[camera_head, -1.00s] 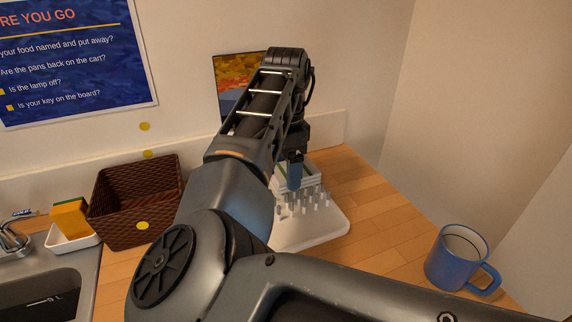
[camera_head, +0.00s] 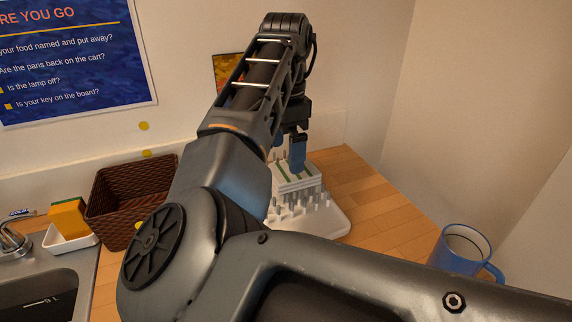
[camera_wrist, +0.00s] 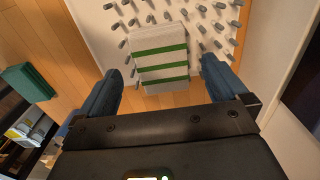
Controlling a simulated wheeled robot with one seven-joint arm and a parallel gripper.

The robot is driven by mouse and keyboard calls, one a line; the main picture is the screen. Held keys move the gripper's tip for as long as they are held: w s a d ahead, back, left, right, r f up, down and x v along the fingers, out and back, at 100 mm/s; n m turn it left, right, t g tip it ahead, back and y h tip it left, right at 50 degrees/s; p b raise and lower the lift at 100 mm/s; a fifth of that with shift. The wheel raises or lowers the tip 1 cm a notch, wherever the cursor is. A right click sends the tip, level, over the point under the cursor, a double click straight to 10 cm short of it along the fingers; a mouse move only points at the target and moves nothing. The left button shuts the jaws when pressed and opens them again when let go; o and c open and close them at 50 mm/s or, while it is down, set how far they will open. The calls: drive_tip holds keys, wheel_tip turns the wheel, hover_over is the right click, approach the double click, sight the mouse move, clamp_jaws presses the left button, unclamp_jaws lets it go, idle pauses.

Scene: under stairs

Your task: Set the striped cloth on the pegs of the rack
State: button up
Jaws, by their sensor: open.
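The striped cloth (camera_wrist: 159,60), white with green bands, lies folded on the pegs of the white rack (camera_wrist: 108,32). In the head view the cloth (camera_head: 296,178) rests among the grey pegs of the rack (camera_head: 329,222). My gripper (camera_wrist: 160,78) is open, with its blue fingers apart on either side of the cloth's near end in the wrist view. In the head view my gripper (camera_head: 293,168) is just above the cloth and looks clear of it. My arm hides the left part of the rack.
A blue mug (camera_head: 460,250) stands on the wooden counter to the right. A brown woven basket (camera_head: 115,208), a sponge (camera_head: 68,218) in a white dish and a sink are at the left. A green thing (camera_wrist: 28,82) shows at left in the wrist view. Walls close off the back and right.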

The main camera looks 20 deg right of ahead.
sight(286, 171)
wheel_tip(286, 171, up, 7)
idle(0.3)
drive_tip(key=shift+s, duration=0.1)
idle(0.4)
